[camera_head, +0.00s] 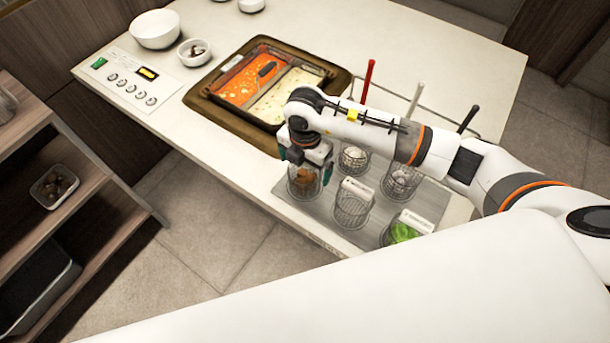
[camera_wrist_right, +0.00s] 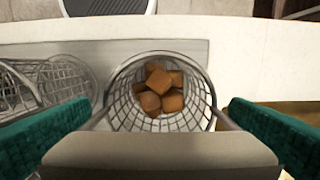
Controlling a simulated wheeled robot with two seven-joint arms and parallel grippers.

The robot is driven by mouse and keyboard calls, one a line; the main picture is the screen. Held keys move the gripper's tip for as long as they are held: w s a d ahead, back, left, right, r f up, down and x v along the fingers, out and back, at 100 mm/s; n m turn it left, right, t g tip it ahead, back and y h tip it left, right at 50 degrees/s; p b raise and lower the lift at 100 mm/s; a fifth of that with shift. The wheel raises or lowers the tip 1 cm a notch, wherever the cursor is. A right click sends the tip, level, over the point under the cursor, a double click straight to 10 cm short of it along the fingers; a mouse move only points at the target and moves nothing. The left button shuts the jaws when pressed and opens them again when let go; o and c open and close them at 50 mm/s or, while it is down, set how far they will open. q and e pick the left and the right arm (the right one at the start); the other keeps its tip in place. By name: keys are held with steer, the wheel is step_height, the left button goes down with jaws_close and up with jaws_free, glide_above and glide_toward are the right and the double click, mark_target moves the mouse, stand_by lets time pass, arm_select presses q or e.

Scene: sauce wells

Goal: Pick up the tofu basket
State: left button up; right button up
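The tofu basket (camera_head: 304,188) is a wire mesh basket holding brown cubes, at the near left of the grey tray on the counter. In the right wrist view the basket (camera_wrist_right: 119,106) stands upright with its mouth facing the camera, and several brown tofu cubes (camera_wrist_right: 160,91) lie inside. My right gripper (camera_head: 307,160) is right over the basket, partly covering it in the head view. Its green finger pads are spread wide on both sides of the basket, with a gap visible between pads and mesh. My left gripper is not in view.
Other wire baskets stand close by on the tray (camera_head: 290,205): one (camera_head: 352,206) to the right, one with green leaves (camera_head: 402,232), and others behind with red, white and black handles. A sauce well unit (camera_head: 232,125) with orange and cream sauces lies behind.

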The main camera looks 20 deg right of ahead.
steer(key=c, duration=1.1)
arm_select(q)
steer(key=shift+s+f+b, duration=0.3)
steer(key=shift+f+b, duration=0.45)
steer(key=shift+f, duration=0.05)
arm_select(e)
step_height(320, 180, up, 10)
steer(key=shift+r, duration=0.1)
